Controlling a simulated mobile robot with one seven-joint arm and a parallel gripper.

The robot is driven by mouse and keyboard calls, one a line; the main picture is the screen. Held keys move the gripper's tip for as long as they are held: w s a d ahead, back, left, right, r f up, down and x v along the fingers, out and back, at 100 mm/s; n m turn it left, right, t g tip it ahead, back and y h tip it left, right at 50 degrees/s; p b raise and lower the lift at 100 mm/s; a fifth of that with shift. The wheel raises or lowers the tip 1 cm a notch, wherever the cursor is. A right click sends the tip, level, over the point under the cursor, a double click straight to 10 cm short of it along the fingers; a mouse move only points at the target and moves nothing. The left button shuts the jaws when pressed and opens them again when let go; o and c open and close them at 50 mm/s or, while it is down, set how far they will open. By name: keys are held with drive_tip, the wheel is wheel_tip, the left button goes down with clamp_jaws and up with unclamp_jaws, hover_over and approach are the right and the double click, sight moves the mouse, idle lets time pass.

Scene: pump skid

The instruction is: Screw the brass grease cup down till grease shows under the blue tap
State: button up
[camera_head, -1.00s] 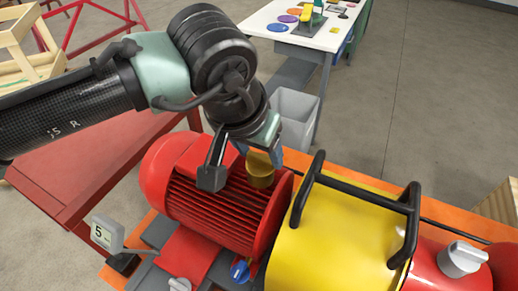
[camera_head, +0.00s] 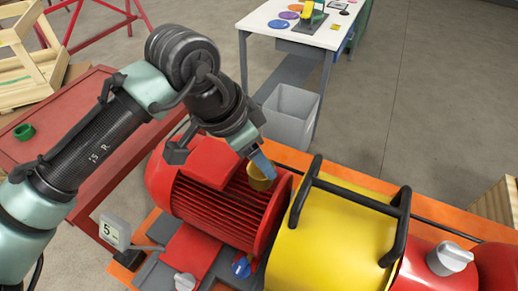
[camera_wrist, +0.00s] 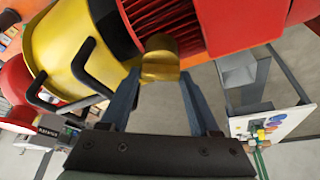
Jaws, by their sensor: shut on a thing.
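The brass grease cup (camera_head: 261,178) sits on top of the red finned motor, near its right end. It also shows in the wrist view (camera_wrist: 160,60) between the fingertips. My gripper (camera_head: 260,165) is shut on the cup, coming down at a tilt from the upper left. In the wrist view the two fingers (camera_wrist: 158,85) reach the cup's sides. The blue tap (camera_head: 241,268) is low on the motor's front, at its right foot. I cannot make out any grease under it at this size.
The red motor (camera_head: 215,210) stands on an orange skid, beside a yellow guard (camera_head: 330,245) with a black handle (camera_head: 350,195). A grey-white knob (camera_head: 449,259) is at right. A "5" sign (camera_head: 114,231) stands at left. A grey bin (camera_head: 290,118) and white table (camera_head: 300,25) are behind.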

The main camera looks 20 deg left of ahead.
drive_tip(key=m+g+h, duration=0.1)
drive_tip(key=m, duration=0.3)
drive_tip(key=shift+w+m, duration=0.1)
drive_tip(key=shift+m, duration=0.2)
drive_tip(key=shift+w+a+m+g+h, duration=0.1)
drive_tip(key=shift+m+g+h, duration=0.3)
drive_tip(key=shift+m, duration=0.75)
drive_tip(key=shift+a+m+g+h, duration=0.1)
drive_tip(key=shift+m+g, duration=0.5)
drive_tip(key=shift+m, duration=0.55)
drive_tip(key=o, duration=1.4)
drive_tip(key=shift+c, duration=0.2)
drive_tip(key=w+v, duration=0.1)
drive_tip(key=v, duration=1.2)
drive_tip(key=shift+s, duration=0.45)
drive_tip(key=shift+d, duration=0.15)
